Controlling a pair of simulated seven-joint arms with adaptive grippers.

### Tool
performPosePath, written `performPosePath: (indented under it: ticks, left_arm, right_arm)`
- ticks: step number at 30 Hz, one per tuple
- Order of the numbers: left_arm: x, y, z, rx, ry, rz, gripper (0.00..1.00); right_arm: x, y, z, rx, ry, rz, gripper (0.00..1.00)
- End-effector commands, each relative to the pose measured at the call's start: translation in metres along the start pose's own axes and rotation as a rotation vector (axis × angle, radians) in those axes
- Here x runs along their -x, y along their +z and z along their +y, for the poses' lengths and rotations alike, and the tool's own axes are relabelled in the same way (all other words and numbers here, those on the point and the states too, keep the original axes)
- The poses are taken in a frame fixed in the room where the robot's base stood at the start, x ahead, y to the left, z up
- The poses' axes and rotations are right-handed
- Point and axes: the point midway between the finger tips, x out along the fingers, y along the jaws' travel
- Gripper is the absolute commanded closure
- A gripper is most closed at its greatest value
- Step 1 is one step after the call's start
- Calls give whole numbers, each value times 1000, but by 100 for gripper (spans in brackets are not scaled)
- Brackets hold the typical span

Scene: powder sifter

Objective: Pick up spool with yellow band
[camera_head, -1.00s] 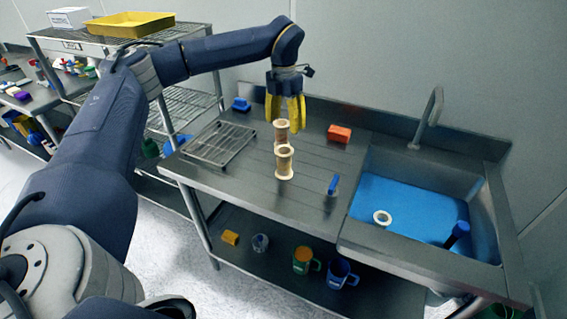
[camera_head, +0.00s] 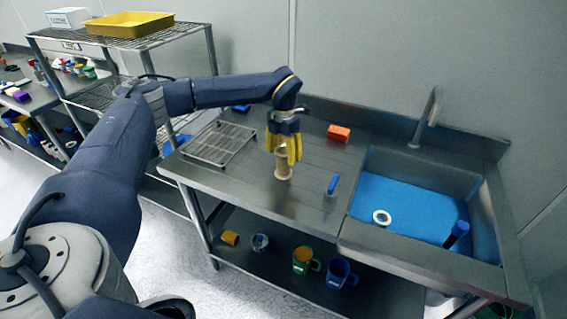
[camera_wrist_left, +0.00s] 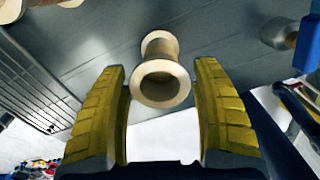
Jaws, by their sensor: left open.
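A tan spool (camera_head: 283,172) with wide pale rims stands upright on the metal counter. In the left wrist view the same spool (camera_wrist_left: 161,84) lies between my finger pads, its near rim facing the camera and its waist yellowish; I cannot make out a distinct band. My left gripper (camera_head: 287,152) is open, pointing down over this spool, with its yellow fingers on either side of the top. A second spool behind it is hidden by the gripper in the head view; a pale piece (camera_wrist_left: 60,2) at the top edge of the wrist view may be it. My right gripper is not in view.
A wire rack (camera_head: 220,143) lies left of the spool. An orange block (camera_head: 339,133) is at the back, and a blue-handled tool (camera_head: 332,185) is to the right. A sink (camera_head: 415,200) with a blue floor is farther right. Cups stand on the lower shelf.

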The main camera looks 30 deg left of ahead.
Motion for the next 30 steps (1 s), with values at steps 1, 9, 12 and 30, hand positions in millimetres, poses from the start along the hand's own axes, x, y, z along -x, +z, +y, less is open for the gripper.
performPosePath:
  ticks: [1, 9, 12, 30]
  left_arm:
    - [-1, 0, 0, 0, 0, 0, 34]
    - [-18, 0, 0, -1, -1, 2, 34]
    - [-31, 0, -1, -1, -2, 3, 34]
    - [-53, 1, 0, 0, -1, 0, 50]
  right_arm:
    - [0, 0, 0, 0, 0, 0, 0]
    - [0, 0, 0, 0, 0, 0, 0]
    - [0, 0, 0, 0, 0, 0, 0]
    - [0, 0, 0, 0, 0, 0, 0]
